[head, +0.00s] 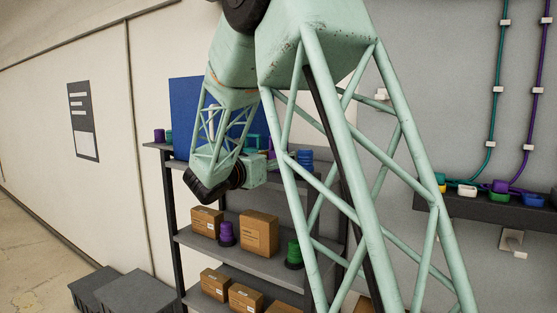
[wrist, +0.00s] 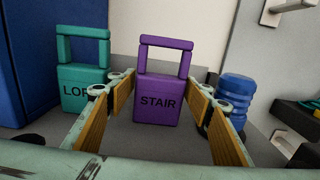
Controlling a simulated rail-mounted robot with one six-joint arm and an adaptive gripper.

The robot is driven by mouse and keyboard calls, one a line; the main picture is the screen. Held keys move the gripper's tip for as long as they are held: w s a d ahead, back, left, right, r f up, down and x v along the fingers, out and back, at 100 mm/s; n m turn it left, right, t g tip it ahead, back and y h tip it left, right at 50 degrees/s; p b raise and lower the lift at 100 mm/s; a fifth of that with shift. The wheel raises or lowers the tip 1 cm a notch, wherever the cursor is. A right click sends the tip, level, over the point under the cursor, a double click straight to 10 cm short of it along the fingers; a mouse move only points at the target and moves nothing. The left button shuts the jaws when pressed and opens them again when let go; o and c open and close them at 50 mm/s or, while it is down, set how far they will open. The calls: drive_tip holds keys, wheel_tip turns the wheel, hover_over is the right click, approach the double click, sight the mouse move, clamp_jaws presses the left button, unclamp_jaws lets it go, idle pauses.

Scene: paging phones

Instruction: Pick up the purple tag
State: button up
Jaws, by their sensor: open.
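The purple tag (wrist: 158,103) stands upright on a grey shelf in the wrist view, with a handle on top and the word STAIR on its front. My gripper (wrist: 160,88) is open, with one orange-padded finger on each side of the tag's lower body in the picture. I see a gap between each finger and the tag, and I cannot tell how deep the tag sits between them.
A teal tag (wrist: 82,85) stands close on the left, before a blue panel (wrist: 30,60). A blue ribbed cylinder (wrist: 236,95) stands on the right. Cardboard boxes (head: 259,233), a purple cylinder (head: 226,234) and a green one (head: 294,254) sit on the lower shelf (head: 215,249).

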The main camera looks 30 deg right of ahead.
drive_tip(key=c, duration=0.7)
drive_tip(key=shift+r, duration=0.15)
drive_tip(key=shift+r+b, duration=0.3)
drive_tip(key=shift+r, duration=1.2)
drive_tip(key=shift+s+a+r, duration=0.1)
drive_tip(key=shift+s+a, duration=0.05)
drive_tip(key=shift+a, duration=0.05)
drive_tip(key=s+d+r+b+v, duration=0.1)
drive_tip(key=s+b+v, duration=0.1)
drive_tip(key=v, duration=1.3)
drive_tip(key=shift+r, duration=0.2)
